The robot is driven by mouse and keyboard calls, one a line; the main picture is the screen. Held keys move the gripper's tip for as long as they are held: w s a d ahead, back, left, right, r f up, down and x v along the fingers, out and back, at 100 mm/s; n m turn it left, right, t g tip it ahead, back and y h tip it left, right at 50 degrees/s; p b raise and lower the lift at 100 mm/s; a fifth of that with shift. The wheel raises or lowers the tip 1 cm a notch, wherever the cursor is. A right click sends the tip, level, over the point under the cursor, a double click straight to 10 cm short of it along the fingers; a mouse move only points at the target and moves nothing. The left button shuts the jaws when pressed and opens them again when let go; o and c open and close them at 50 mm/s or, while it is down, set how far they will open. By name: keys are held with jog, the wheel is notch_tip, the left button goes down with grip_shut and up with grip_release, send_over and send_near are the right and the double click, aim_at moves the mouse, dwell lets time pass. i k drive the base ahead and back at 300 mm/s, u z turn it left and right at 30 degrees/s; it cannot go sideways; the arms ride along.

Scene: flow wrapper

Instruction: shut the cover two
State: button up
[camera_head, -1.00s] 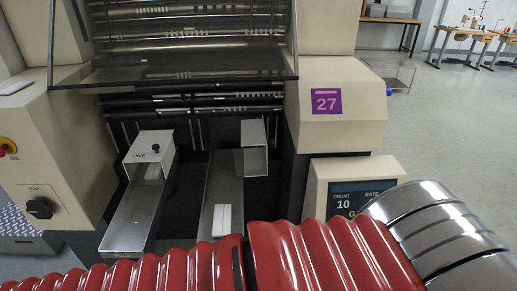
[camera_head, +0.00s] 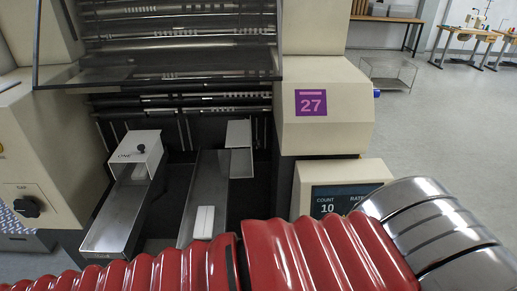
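Two metal chutes lie side by side in the machine's opening. Over the left chute sits a light grey cover marked ONE (camera_head: 136,154) with a dark knob, lying flat and closed. At the far end of the right chute (camera_head: 208,188) is a second grey cover, which I take to be cover two (camera_head: 239,133). Its panel stands raised above the housing (camera_head: 240,163), so it looks open; no label or knob shows on it. A white block lies in the right chute (camera_head: 204,222). My gripper is out of view; only my red-sleeved arm crosses the foreground.
A beige housing with a purple 27 sign (camera_head: 311,103) juts out to the right, above a counter screen (camera_head: 343,198). A dark-framed clear guard (camera_head: 160,70) hangs above the chutes. A dark rotary knob (camera_head: 27,207) is at left. Open floor lies to the right.

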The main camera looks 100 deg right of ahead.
aim_at(239, 134)
jog(key=z, duration=0.05)
jog(key=k, duration=1.7)
jog(key=z, duration=2.35)
